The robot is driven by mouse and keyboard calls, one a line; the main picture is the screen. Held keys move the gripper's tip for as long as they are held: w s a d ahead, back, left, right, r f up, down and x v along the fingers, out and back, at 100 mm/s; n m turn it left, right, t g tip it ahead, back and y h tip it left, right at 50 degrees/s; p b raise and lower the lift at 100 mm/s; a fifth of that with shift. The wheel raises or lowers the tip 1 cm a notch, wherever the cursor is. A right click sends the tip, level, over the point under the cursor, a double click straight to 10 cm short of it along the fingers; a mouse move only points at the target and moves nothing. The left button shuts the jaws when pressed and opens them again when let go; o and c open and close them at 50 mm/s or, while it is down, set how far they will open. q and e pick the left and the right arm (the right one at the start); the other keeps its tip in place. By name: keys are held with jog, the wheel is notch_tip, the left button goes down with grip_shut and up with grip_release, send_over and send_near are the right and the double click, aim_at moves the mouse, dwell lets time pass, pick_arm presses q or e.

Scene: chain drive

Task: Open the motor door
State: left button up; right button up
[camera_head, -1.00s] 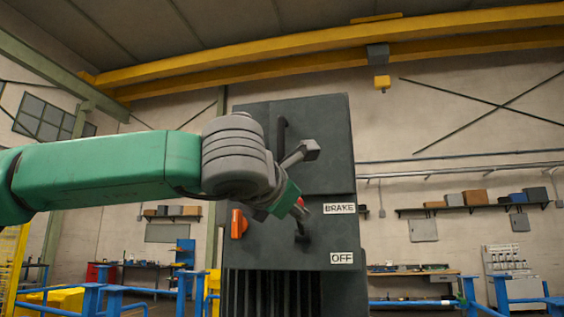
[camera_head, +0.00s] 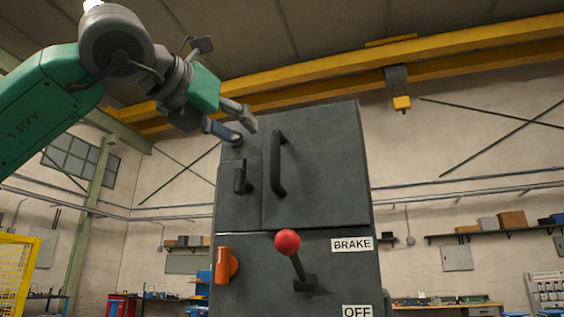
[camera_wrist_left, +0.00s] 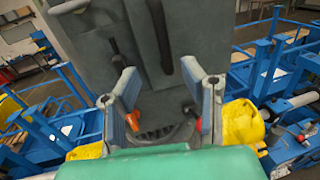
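The dark grey motor cabinet (camera_head: 330,185) stands in the middle of the head view. Its upper door is closed, with a long vertical black handle (camera_head: 278,165) near its left edge. A smaller black latch handle (camera_head: 240,178) sits left of it and points up. Below, a lever with a red ball (camera_head: 288,242) tilts up beside the BRAKE label (camera_head: 352,245). My left gripper (camera_head: 232,124) is open and empty at the cabinet's top left corner, above the latch. The wrist view shows its spread fingers (camera_wrist_left: 168,95) facing the cabinet. My right gripper is not in view.
An orange switch (camera_head: 226,265) sticks out at the cabinet's lower left. An OFF label (camera_head: 356,311) is at the bottom right. In the wrist view, blue railings (camera_wrist_left: 280,70) stand on both sides. The space before the upper door looks clear.

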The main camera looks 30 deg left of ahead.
aim_at(272, 151)
pick_arm(q)
jog(key=w+p, duration=0.3)
jog(key=w, duration=0.8)
jog(key=shift+r, duration=0.1)
jog(key=shift+w+a+p, duration=0.3)
jog(key=shift+w+p, duration=0.1)
jog(key=shift+w, duration=0.2)
jog(key=shift+w+d, duration=0.25)
jog(key=shift+s, duration=0.1)
grip_shut()
